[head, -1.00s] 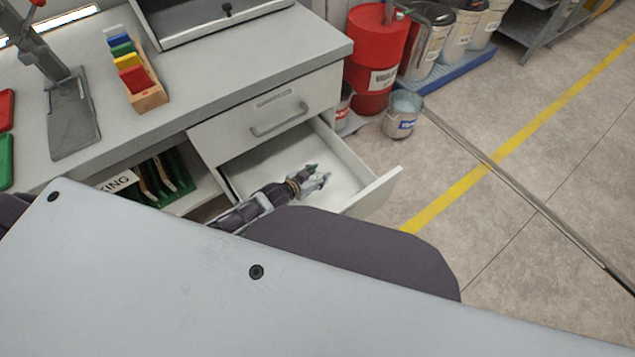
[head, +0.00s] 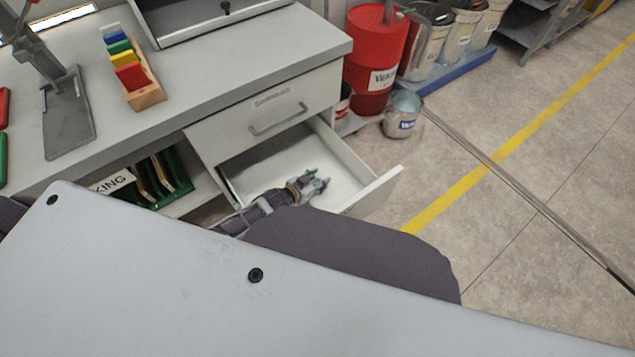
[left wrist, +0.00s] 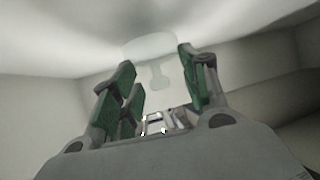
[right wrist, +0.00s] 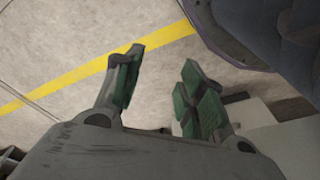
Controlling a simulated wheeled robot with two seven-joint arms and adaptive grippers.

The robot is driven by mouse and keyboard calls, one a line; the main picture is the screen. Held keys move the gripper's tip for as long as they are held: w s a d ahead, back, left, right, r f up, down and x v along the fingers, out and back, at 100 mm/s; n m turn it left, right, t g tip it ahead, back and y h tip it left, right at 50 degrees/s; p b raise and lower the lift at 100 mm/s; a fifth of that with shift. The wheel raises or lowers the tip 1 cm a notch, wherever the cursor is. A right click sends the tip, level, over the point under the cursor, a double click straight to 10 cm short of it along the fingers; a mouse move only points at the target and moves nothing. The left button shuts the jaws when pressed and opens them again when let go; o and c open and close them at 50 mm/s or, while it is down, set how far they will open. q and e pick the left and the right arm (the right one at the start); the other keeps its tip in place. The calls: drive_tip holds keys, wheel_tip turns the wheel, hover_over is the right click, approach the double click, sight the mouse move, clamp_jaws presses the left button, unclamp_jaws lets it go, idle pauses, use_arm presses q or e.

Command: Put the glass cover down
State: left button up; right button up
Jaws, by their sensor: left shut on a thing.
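My left gripper (head: 313,184) is inside the open drawer (head: 372,190), low over its pale floor. In the left wrist view, a pale, nearly clear glass cover (left wrist: 150,48) with a rounded rim and a short stem shows at the tips of my left gripper (left wrist: 156,68). The fingers are shut on it. The glass barely stands out from the drawer, so I cannot tell whether it touches the floor. In the head view the cover is too faint to make out. My right gripper (right wrist: 158,82) is open and empty above the floor in the right wrist view.
The grey worktop (head: 215,75) lies above the drawer. A rack of coloured blocks (head: 146,90) and a grey stand (head: 68,125) are on it. A red drum (head: 375,60) and a metal bucket (head: 402,115) stand right of the cabinet.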

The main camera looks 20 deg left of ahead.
use_arm(q)
drive_tip(key=shift+f, duration=0.65)
use_arm(e)
drive_tip(key=shift+a+r, duration=0.1)
drive_tip(key=shift+r, duration=0.45)
use_arm(q)
drive_tip(key=shift+f, duration=0.1)
drive_tip(key=o, duration=1)
use_arm(e)
drive_tip(key=shift+s, duration=0.1)
